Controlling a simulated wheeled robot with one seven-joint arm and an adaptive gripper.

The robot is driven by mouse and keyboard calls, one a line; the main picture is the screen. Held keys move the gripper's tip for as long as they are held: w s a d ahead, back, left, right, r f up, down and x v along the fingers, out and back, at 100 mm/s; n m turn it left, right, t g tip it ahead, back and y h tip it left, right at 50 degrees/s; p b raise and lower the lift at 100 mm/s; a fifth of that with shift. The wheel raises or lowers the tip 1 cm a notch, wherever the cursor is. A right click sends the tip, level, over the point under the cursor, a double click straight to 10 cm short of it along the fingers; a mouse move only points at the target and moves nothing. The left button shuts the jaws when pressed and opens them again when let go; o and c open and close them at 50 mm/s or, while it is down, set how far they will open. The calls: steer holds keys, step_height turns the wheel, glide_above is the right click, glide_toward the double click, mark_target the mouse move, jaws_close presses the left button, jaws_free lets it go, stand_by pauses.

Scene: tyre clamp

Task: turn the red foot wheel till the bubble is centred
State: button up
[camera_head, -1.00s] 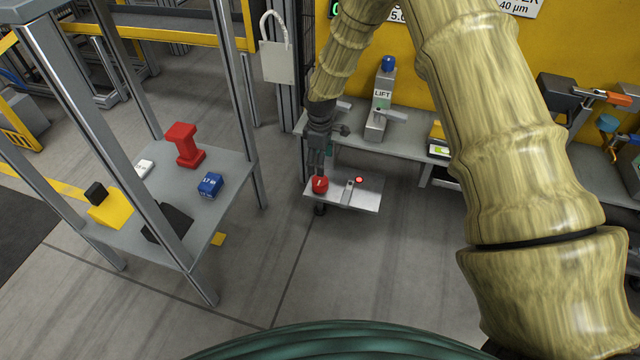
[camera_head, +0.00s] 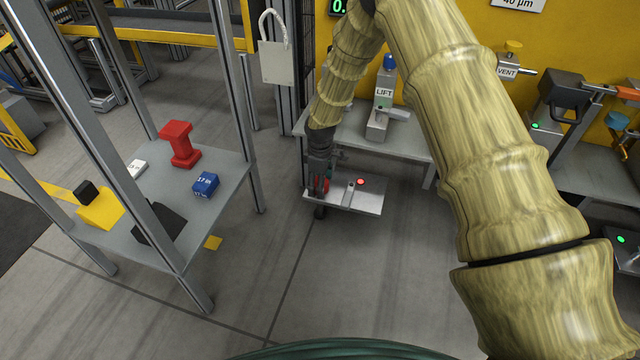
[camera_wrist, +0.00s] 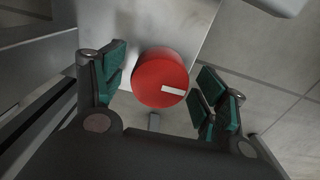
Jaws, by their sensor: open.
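The red foot wheel (camera_wrist: 158,78) is a round red knob with a white mark, in the middle of the wrist view. My gripper (camera_wrist: 157,88) is open, with one green-padded finger on each side of the wheel and a visible gap at both sides. In the head view my gripper (camera_head: 319,188) is down over the wheel (camera_head: 325,184) and mostly hides it. The wheel sits at the left end of a small metal plate (camera_head: 345,198). A small grey part (camera_head: 349,189) and a lit red lamp (camera_head: 361,181) are on the plate. I cannot make out the bubble.
A grey bench with a LIFT post (camera_head: 380,108) stands behind the plate. At left, a framed table (camera_head: 215,165) carries a red stand (camera_head: 180,146), a blue block (camera_head: 206,184) and a yellow block (camera_head: 101,209). Open floor lies in front of the plate.

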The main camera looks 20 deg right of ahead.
steer(key=c, duration=1)
steer(key=shift+r+m+p, duration=0.2)
steer(key=shift+m+p, duration=0.1)
steer(key=shift+p, duration=0.55)
